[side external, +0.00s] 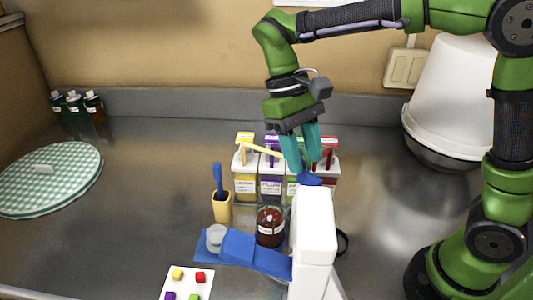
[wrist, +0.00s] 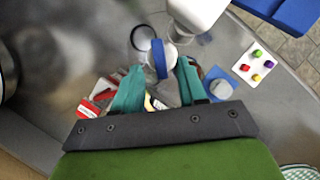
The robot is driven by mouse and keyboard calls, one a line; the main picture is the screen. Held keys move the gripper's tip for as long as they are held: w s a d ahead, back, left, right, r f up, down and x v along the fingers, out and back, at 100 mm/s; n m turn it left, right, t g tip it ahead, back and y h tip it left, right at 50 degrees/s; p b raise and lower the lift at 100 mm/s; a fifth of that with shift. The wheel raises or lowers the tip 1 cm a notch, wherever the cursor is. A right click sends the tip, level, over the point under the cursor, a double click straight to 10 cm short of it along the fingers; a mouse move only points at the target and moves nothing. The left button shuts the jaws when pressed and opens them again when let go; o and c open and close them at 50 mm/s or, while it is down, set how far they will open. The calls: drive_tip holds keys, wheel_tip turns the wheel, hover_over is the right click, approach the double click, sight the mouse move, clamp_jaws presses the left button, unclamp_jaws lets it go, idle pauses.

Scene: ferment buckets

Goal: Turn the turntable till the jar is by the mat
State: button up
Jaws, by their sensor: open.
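My gripper (side external: 305,160) is open, its teal fingers pointing down above the boxes and beside the blue top (side external: 311,179) of a white upright device (side external: 315,225). In the wrist view that blue top (wrist: 158,60) shows between or just beyond the fingertips; contact cannot be told. A dark red-brown jar (side external: 270,228) with a pale label stands left of the white device, in front of the boxes. I cannot clearly make out the turntable.
Several labelled boxes (side external: 271,184) with coloured tops stand behind the jar. A white card (side external: 172,292) with coloured cubes lies in front. A black ring (side external: 347,243) is right.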

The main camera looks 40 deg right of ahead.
drive_tip(key=v, duration=0.8)
drive_tip(key=shift+r, duration=0.15)
drive_tip(key=s+d+f+m+t+y, duration=0.2)
drive_tip(key=s+d+f+m+t, duration=0.2)
drive_tip(key=s+d+t, duration=0.5)
wheel_tip(320, 180, down, 2)
drive_tip(key=d+t, duration=0.1)
drive_tip(key=t, duration=0.1)
drive_tip(key=shift+s+d+t, duration=0.4)
